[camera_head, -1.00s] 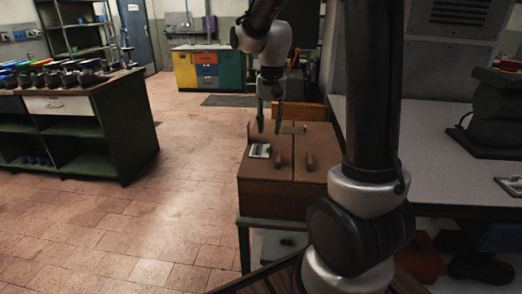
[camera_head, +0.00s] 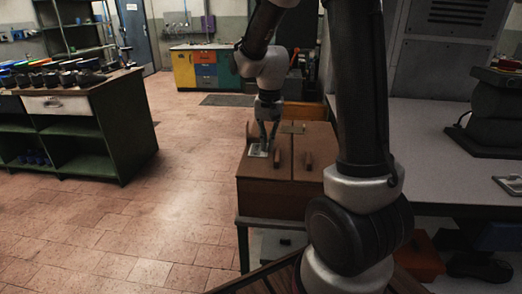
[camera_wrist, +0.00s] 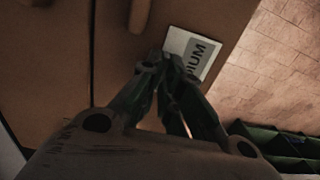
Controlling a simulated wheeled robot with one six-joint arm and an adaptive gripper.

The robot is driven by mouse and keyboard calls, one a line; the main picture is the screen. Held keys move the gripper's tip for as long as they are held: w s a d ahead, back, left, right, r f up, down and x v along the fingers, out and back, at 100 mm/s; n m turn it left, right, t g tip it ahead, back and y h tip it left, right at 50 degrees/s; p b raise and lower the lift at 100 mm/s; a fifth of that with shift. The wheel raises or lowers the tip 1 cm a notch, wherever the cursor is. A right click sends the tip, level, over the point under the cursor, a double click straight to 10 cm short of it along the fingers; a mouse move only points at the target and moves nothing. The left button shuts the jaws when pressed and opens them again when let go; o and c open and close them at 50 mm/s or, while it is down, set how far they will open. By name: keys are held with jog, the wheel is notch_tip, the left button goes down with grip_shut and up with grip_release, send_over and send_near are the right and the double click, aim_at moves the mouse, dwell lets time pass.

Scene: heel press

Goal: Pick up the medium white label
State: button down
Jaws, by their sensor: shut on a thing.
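The medium white label (camera_wrist: 198,47) lies on the brown wooden box top, near its edge, in the wrist view. Its grey panel shows the letters "IUM"; the rest is hidden behind my gripper. My gripper (camera_wrist: 167,60) is down at the label, with its fingertips close together at the label's near side, shut on it. In the head view the label (camera_head: 257,150) is a small pale patch on the box's left half, and my gripper (camera_head: 268,148) is right at it.
A grey workbench (camera_head: 440,150) stands to the right. A green shelf unit (camera_head: 85,135) stands left, with open tiled floor between.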

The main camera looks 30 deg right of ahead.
jog(key=shift+r, duration=0.15)
notch_tip(320, 180, up, 13)
dwell(0.7)
